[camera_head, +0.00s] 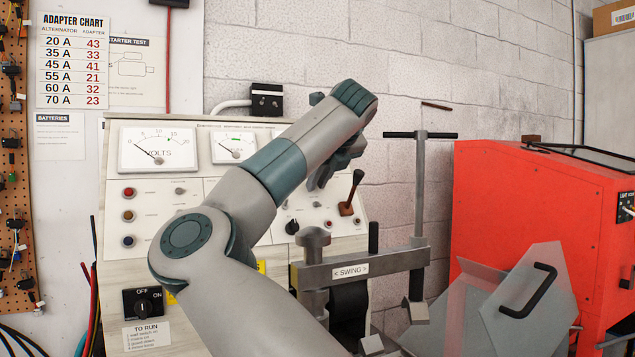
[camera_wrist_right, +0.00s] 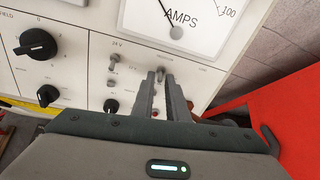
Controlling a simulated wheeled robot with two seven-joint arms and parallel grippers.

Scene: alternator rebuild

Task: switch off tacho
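The cream test bench panel (camera_head: 150,205) carries dials, lamps and knobs, and fills much of the right wrist view (camera_wrist_right: 75,75). I cannot read a tacho label in either view. Small metal toggles, one of them a lever (camera_wrist_right: 114,59), stand below the AMPS dial in the right wrist view. My right gripper (camera_head: 318,183) is at the panel's right half, partly hidden by its own arm. In the right wrist view its two fingers (camera_wrist_right: 159,75) are close together with a narrow gap, their tips near the panel by a small switch. Whether they grip it is unclear. My left gripper is out of view.
A lever with a dark knob (camera_head: 351,193) stands right of my gripper. Below it is the SWING clamp (camera_head: 390,262) with a T-handle post (camera_head: 420,180). A red cabinet (camera_head: 520,200) stands at the right.

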